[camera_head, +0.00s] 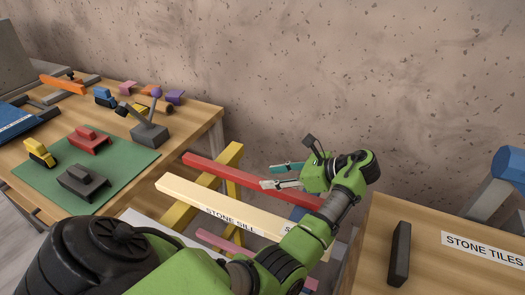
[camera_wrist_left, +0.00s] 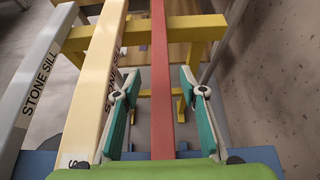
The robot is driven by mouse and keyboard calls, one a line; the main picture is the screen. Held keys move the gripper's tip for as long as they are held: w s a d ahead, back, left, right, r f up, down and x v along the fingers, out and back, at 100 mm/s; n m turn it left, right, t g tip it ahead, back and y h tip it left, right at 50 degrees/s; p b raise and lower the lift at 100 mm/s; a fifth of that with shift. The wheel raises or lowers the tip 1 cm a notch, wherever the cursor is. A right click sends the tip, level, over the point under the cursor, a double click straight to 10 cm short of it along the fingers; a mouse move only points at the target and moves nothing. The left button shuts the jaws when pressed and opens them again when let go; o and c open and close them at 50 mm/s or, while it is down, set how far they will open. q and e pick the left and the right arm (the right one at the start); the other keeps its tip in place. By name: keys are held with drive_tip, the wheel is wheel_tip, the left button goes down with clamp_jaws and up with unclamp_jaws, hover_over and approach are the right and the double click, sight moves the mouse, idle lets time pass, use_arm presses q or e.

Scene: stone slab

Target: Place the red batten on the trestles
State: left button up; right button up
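The red batten (camera_head: 240,178) lies across the yellow trestles (camera_head: 232,157) behind a cream bar. In the left wrist view the batten (camera_wrist_left: 161,75) runs lengthwise and crosses over a yellow crossbar (camera_wrist_left: 190,27). My left gripper (camera_head: 270,177) is open near the batten's right part. In the left wrist view its teal-padded fingers (camera_wrist_left: 160,82) stand on either side of the batten, with a gap on each side. My left arm hides some of the right side in the head view. My right gripper is not in view.
A cream bar lettered STONE SILL (camera_head: 220,205) lies alongside the batten. A grey bar (camera_wrist_left: 42,75) lies further left in the wrist view. A wooden table (camera_head: 185,135) with toy vehicles is left; another, with a dark block (camera_head: 401,255), is right. A wall (camera_head: 320,70) stands behind.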

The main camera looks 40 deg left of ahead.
use_arm(q)
drive_tip(key=v, duration=0.7)
drive_tip(key=shift+s+a, duration=0.1)
